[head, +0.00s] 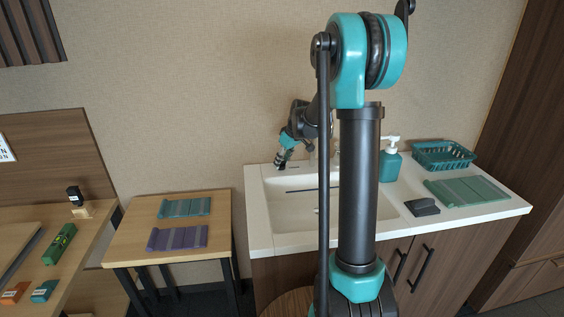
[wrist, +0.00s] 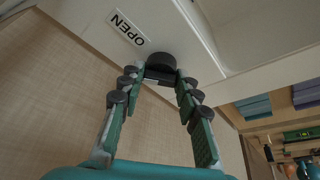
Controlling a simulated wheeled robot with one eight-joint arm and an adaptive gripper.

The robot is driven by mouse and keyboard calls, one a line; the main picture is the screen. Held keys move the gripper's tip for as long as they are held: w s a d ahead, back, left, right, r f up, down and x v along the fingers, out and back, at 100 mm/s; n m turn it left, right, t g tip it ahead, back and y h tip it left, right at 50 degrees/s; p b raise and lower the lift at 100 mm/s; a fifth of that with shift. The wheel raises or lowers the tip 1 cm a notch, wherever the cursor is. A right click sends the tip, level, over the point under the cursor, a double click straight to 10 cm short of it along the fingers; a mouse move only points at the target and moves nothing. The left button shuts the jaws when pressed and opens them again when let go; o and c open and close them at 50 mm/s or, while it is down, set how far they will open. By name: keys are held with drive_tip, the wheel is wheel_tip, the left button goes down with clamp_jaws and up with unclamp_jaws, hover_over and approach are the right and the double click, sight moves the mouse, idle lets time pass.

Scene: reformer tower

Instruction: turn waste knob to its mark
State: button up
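The waste knob, a short dark round knob (wrist: 160,62), sits at the edge of the white sink unit in the wrist view. A white label reading OPEN (wrist: 127,27) is beside it, appearing turned over in this view. The fingers of my gripper (wrist: 161,76) stand on both sides of the knob with their tips close to it. Whether the tips press on it is not clear. In the head view my gripper (head: 281,163) is low over the back left of the sink (head: 259,214). The knob cannot be made out there.
A teal soap bottle (head: 390,165), a teal basket (head: 416,159), a dark block (head: 421,207) and a green mat (head: 466,192) are on the right counter. A wooden table (head: 133,236) with two folded cloths stands left. The wall is close behind my gripper.

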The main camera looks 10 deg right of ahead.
drive_tip(key=o, duration=0.4)
drive_tip(key=v, duration=0.7)
drive_tip(key=shift+r, duration=0.2)
drive_tip(key=shift+o, duration=0.2)
